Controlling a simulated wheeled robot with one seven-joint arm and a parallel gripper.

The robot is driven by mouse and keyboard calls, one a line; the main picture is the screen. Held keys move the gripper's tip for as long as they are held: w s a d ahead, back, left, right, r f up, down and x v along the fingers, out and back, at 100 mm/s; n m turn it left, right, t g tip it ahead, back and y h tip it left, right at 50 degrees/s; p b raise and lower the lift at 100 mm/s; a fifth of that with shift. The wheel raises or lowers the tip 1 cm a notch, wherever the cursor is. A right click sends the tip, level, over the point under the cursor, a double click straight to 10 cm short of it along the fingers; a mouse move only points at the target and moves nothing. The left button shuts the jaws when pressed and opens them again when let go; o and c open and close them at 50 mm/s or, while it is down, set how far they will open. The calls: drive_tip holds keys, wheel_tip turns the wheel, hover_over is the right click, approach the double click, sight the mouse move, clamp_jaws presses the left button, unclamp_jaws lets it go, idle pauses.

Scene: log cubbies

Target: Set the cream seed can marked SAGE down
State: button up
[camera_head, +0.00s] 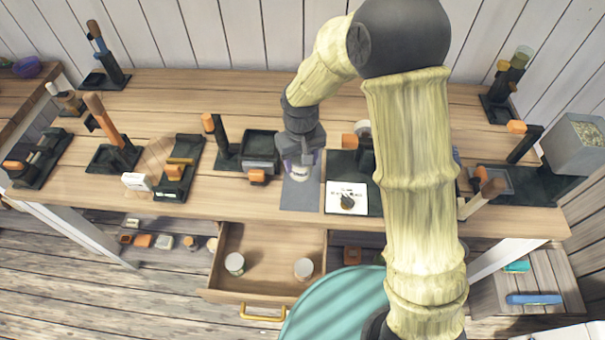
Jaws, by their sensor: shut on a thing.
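My gripper (302,157) points down over the middle of the wooden workbench, in the head view. It is shut on a small, pale can (298,170), which shows only in part beneath the fingers. The can is over the far part of a dark grey mat (301,197). I cannot tell whether its base touches the mat. Its marking is too small to read, so I cannot confirm SAGE.
An open drawer (262,287) below the bench edge holds two pale cans (234,264), (303,268). A black stand with a tray (262,147) is left of the mat. A black board with a white label (346,194) is close on its right.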

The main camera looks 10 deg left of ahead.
sight(301, 174)
drive_tip(key=shift+f+p, duration=0.55)
drive_tip(key=shift+f, duration=2.4)
drive_tip(key=shift+f+p, duration=0.45)
drive_tip(key=shift+f, duration=1.6)
drive_tip(key=shift+f, duration=0.2)
drive_tip(key=o, duration=1.1)
drive_tip(key=shift+r, duration=0.15)
